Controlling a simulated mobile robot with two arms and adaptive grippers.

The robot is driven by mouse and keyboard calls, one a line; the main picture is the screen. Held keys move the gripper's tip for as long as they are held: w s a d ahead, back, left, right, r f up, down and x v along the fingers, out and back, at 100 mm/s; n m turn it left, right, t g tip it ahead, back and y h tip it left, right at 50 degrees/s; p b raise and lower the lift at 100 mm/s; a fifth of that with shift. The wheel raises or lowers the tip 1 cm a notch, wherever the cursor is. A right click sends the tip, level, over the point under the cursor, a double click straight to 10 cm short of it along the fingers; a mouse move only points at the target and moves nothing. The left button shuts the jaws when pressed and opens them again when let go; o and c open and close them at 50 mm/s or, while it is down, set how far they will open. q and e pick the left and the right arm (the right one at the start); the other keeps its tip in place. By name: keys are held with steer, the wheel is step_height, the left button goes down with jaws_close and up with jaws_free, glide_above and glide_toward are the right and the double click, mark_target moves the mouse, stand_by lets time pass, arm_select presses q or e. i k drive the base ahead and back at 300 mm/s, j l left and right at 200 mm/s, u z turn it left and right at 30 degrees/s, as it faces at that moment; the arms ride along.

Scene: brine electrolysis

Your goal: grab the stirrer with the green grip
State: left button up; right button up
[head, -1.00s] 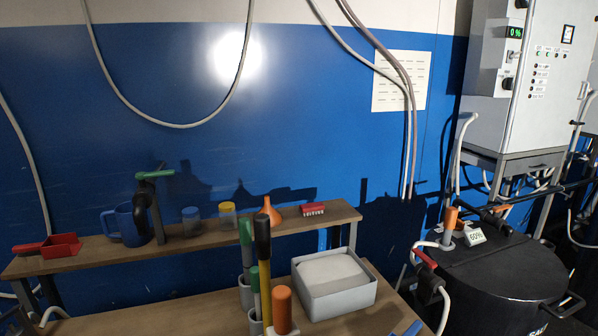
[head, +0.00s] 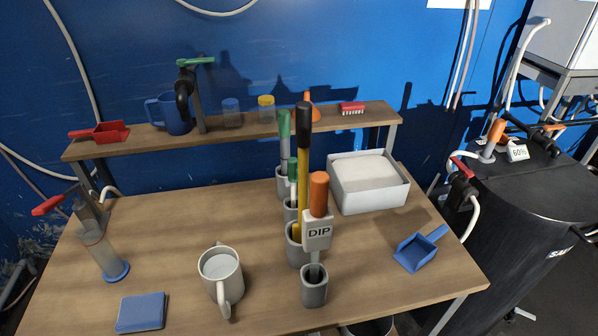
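Two tools with green grips stand upright in grey holders in the row on the table. The taller green grip (head: 284,125) is at the back, in the rear holder (head: 282,182). A shorter green grip (head: 292,169) stands just in front of it, in the second holder (head: 291,211). I cannot tell which of them is the stirrer. A tool with a black grip (head: 304,118) and yellow shaft stands in front and partly covers them. The front holder (head: 314,290) has an orange-gripped tool (head: 318,194) with a DIP tag. Neither of my grippers is in view.
A white bin (head: 375,200) stands right of the holders, with a blue scoop (head: 418,250) in front. A mug (head: 220,275), blue pad (head: 141,311) and red-handled tap (head: 88,212) are on the left. A shelf (head: 235,131) with several items runs behind. A black drum (head: 520,230) stands right.

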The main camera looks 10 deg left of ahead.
mark_target(293, 162)
steer(key=l+u, duration=0.7)
steer(key=l, duration=0.25)
steer(key=l+u, duration=0.3)
steer(key=l, duration=0.2)
